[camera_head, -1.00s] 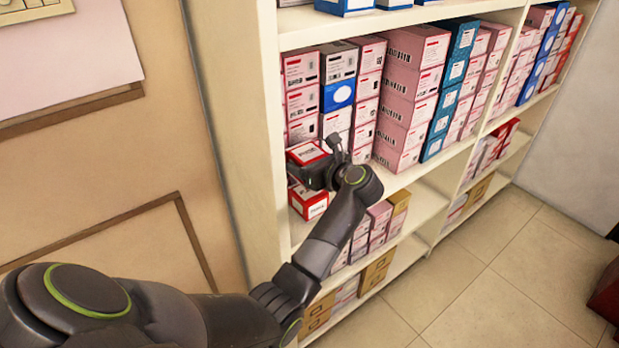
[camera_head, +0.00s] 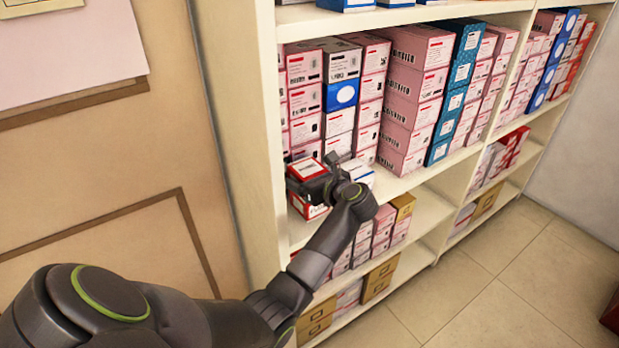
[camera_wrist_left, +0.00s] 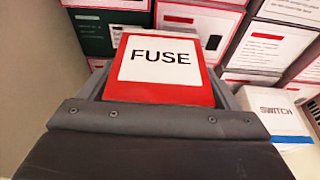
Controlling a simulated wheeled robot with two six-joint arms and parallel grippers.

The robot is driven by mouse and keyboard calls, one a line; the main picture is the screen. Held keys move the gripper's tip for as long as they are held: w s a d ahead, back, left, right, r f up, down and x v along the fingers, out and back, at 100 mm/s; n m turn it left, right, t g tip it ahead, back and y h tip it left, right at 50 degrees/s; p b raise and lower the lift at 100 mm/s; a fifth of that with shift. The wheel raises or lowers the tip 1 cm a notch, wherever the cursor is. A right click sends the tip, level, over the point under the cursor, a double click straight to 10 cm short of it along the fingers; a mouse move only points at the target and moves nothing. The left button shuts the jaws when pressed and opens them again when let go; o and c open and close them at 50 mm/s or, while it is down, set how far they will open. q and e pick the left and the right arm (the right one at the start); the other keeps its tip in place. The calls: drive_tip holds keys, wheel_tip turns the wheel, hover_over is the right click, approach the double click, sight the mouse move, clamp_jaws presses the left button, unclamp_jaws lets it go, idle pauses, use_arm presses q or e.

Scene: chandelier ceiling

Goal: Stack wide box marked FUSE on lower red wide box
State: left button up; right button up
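The wide FUSE box (camera_wrist_left: 158,88), red with a white label, lies between the fingers of my left gripper in the left wrist view. In the head view the FUSE box (camera_head: 307,168) is at the left end of a shelf, partly behind my left gripper (camera_head: 331,176). The gripper appears shut on it. The lower red wide box (camera_head: 309,210) stands on the shelf directly below. The gripper hides part of the space between the boxes, so I cannot tell whether they touch. My right gripper is out of view.
A white SWITCH box (camera_wrist_left: 283,112) with a blue stripe stands close to the right; it also shows in the head view (camera_head: 359,173). Stacks of pink boxes (camera_head: 304,98) rise behind. The shelf's upright panel (camera_head: 246,130) is close on the left.

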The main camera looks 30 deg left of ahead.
use_arm(q)
drive_tip(key=shift+o, duration=0.4)
drive_tip(key=shift+r, duration=0.25)
drive_tip(key=b+v, duration=0.1)
drive_tip(key=v, duration=1.1)
drive_tip(key=shift+b, duration=0.35)
drive_tip(key=shift+w, duration=0.1)
